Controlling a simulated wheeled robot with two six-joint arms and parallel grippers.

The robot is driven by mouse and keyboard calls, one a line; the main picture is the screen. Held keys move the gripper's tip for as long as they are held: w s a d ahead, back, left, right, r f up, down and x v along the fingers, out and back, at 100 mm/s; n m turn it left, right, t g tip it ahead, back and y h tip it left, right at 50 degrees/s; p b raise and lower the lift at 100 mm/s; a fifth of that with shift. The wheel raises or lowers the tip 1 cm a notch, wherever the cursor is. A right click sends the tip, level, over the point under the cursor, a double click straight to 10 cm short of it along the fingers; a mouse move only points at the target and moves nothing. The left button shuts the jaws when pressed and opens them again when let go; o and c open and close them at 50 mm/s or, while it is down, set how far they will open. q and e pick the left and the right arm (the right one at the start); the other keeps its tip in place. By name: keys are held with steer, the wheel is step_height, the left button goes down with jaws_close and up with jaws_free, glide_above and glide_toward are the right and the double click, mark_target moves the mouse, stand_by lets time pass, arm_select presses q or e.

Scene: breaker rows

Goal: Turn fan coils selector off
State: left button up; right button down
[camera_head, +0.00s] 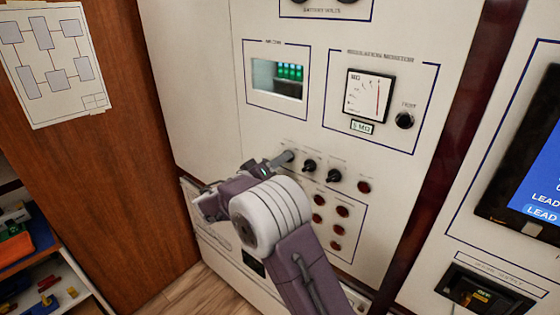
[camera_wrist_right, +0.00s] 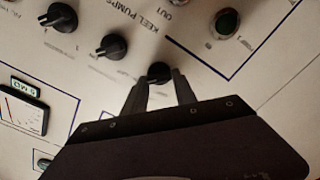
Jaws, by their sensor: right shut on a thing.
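A row of black rotary selectors sits on the white panel (camera_head: 230,130). The leftmost selector knob (camera_head: 288,156) is at my right gripper's tips (camera_head: 279,161). In the right wrist view the right gripper (camera_wrist_right: 160,90) has one finger on each side of this knob (camera_wrist_right: 158,71) and is shut on it. A middle selector (camera_head: 309,165) and a right selector (camera_head: 334,175) stand free, and also show in the wrist view (camera_wrist_right: 111,46). The small labels are too blurred to tell which selector is the fan coils one. My left gripper is not in view.
Red indicator lamps (camera_head: 342,212) lie below the selectors, partly behind my right arm. A meter (camera_head: 369,95) and a black knob (camera_head: 404,120) are above right. A green lamp (camera_wrist_right: 227,22) shows in the wrist view. A shelf (camera_head: 70,285) stands at lower left.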

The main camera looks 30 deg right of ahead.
steer(key=shift+f, duration=0.1)
steer(key=n+b, duration=0.1)
steer(key=n, duration=0.8)
steer(key=n+b, duration=0.1)
steer(key=n, duration=0.7)
steer(key=shift+f+n, duration=0.2)
steer(key=shift+n, duration=0.2)
stand_by(0.4)
steer(key=c, duration=1)
jaws_free()
